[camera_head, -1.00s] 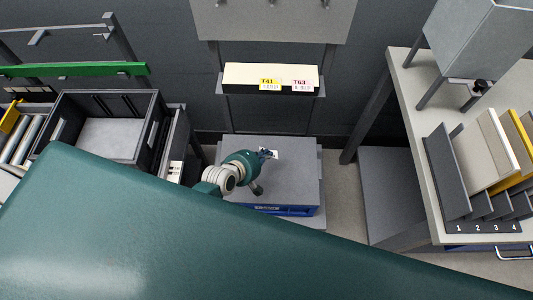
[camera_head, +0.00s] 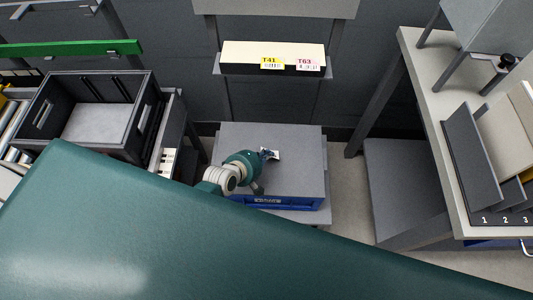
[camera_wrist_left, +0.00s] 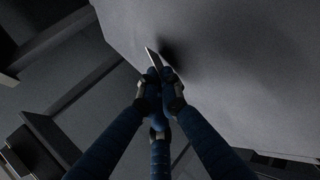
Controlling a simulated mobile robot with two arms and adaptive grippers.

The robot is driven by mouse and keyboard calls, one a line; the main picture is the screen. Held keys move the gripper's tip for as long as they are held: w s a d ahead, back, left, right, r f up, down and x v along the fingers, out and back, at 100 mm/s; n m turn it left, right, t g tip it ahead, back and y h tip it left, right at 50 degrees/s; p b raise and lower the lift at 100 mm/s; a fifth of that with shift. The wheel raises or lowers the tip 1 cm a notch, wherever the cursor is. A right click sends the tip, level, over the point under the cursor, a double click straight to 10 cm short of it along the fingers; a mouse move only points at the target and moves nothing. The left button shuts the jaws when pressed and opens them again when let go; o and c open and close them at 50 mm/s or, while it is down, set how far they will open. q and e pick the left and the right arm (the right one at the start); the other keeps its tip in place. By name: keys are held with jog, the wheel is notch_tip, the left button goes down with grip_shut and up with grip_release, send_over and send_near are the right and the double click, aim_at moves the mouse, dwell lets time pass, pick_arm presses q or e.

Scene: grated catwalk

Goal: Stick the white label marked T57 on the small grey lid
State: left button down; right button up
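My left gripper (camera_head: 265,155) is over the grey lid (camera_head: 295,175) of a blue box (camera_head: 285,203) on the floor-level stand. It is shut on a small white label (camera_head: 273,153), whose print is too small to read. In the left wrist view the fingers (camera_wrist_left: 158,78) pinch the label (camera_wrist_left: 153,58), seen nearly edge-on. The pale grey lid surface (camera_wrist_left: 250,70) lies beyond it, with a dark shadow beside the label. I cannot tell whether the label touches the lid. My right gripper is not in view.
A shelf (camera_head: 240,54) behind bears a yellow T41 label (camera_head: 271,62) and a pink T63 label (camera_head: 308,64). A black crate (camera_head: 135,135) stands at left. A bench (camera_head: 420,80) with numbered slots (camera_head: 500,218) is at right. My teal arm hides the foreground.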

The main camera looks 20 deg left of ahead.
pick_arm(q)
jog(key=c, duration=1.9)
grip_release()
jog(key=shift+o, duration=0.2)
jog(key=p+v, duration=0.4)
jog(key=v, duration=0.1)
jog(key=shift+r+p, duration=0.15)
jog(key=shift+p, duration=0.25)
jog(key=p+v, duration=0.2)
jog(key=shift+s+a+r, duration=0.15)
jog(key=shift+s, duration=0.25)
